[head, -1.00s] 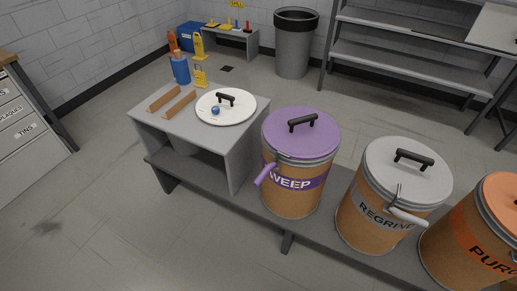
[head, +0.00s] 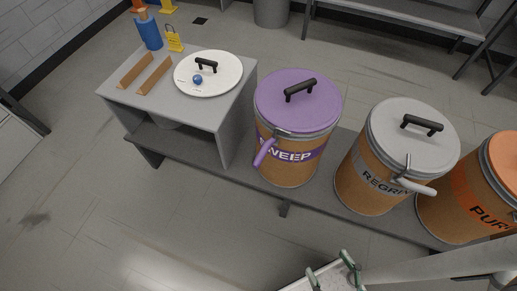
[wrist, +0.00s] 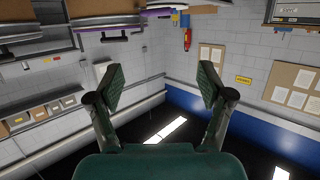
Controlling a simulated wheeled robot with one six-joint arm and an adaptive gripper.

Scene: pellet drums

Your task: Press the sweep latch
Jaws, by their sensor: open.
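The sweep drum (head: 287,165) is a brown drum with a purple lid (head: 297,98) and a purple label band. Its sweep latch (head: 264,152) is a purple lever on the drum's front left. The lever slants down and to the left, its lower end standing off the drum wall. My gripper (head: 331,268) shows at the bottom edge of the head view, in front of the drums and apart from the latch. In the wrist view my gripper (wrist: 158,82) is open and empty, its two green-padded fingers wide apart. The latch cannot be made out there.
The regrind drum (head: 365,182) with a grey lid and an orange-lidded drum (head: 460,207) stand to the right on the low bench. At left a grey stand (head: 193,118) holds a white lid (head: 225,83). Floor in front of the bench is clear.

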